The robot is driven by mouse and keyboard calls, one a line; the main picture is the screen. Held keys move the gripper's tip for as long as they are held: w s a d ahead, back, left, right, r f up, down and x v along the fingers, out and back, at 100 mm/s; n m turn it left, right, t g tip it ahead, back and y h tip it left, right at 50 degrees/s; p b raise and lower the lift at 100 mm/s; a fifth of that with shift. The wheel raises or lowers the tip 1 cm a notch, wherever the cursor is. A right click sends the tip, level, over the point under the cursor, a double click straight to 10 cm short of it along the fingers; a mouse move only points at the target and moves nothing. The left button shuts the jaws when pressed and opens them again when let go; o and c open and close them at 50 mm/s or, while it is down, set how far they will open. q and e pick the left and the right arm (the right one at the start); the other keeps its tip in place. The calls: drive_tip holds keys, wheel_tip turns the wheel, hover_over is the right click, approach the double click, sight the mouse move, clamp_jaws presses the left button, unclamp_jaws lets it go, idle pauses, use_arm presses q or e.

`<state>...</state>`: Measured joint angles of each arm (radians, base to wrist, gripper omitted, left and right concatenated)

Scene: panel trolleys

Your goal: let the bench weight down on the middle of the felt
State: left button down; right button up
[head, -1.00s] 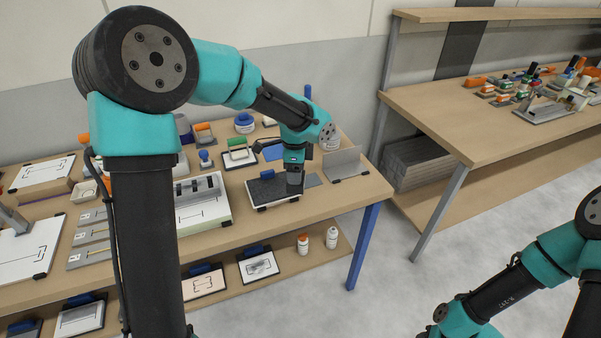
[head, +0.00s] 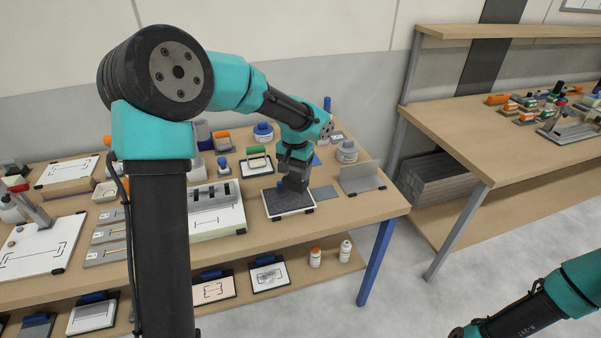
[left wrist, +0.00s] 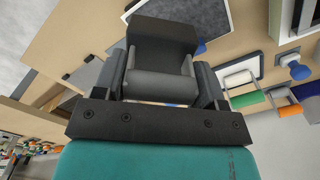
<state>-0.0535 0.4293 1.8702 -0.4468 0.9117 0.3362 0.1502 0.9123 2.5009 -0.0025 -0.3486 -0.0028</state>
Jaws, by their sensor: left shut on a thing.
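The felt (head: 285,203) is a dark grey speckled pad with a pale edge, lying on the near part of the bench; it also shows at the top of the left wrist view (left wrist: 198,14). My left gripper (head: 292,165) is shut on the bench weight (head: 296,183), a dark block with a grey round bar held between the fingers (left wrist: 160,85). In the head view the weight overlaps the felt's back right part and looks tilted. I cannot tell whether it touches the felt. My right gripper is out of view.
A grey angled plate (head: 362,178) stands right of the felt, beside a flat grey square (head: 325,193). A white slotted fixture (head: 217,212) is on the left.

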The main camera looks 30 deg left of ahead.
sight(288, 185)
use_arm(q)
drive_tip(key=a+n, duration=0.1)
drive_tip(key=n, duration=0.1)
drive_tip(key=a+n, duration=0.1)
drive_tip(key=n, duration=0.1)
drive_tip(key=a+n, duration=0.1)
drive_tip(key=n, duration=0.1)
drive_tip(key=shift+w+r, duration=0.2)
drive_tip(key=shift+w, duration=0.05)
drive_tip(key=shift+f, duration=0.2)
drive_tip(key=shift+f, duration=3.15)
drive_tip(key=shift+f, duration=0.65)
drive_tip(key=shift+c, duration=0.6)
unclamp_jaws()
drive_tip(key=shift+d+f, duration=0.1)
wheel_tip(288, 185, up, 18)
drive_tip(key=shift+f, duration=0.2)
